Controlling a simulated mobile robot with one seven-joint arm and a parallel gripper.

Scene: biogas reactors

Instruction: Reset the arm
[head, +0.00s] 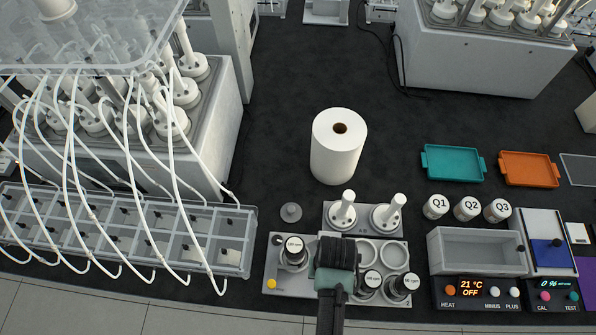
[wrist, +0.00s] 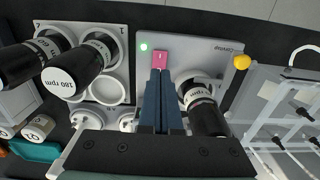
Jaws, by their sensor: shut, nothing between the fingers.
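My gripper (wrist: 159,78) shows in the wrist view with its two dark blue fingers shut together and nothing between them. The tips point at a small pink patch (wrist: 160,58) on a light grey plate (wrist: 188,52); I cannot tell whether they touch it. In the head view my arm reaches in from the bottom edge, and the wrist hangs over the grey plate (head: 271,267). The fingertips are hidden there. A black-bodied motor labelled in rpm (wrist: 207,106) stands on the plate just right of the fingers in the wrist view.
A yellow knob (head: 271,284) sits on the plate. Two black motors (wrist: 72,82) stand in a white holder beside my gripper. A white paper roll (head: 336,155) stands behind. A clear-lidded tank (head: 230,240) is at left, a grey box (head: 478,252) at right.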

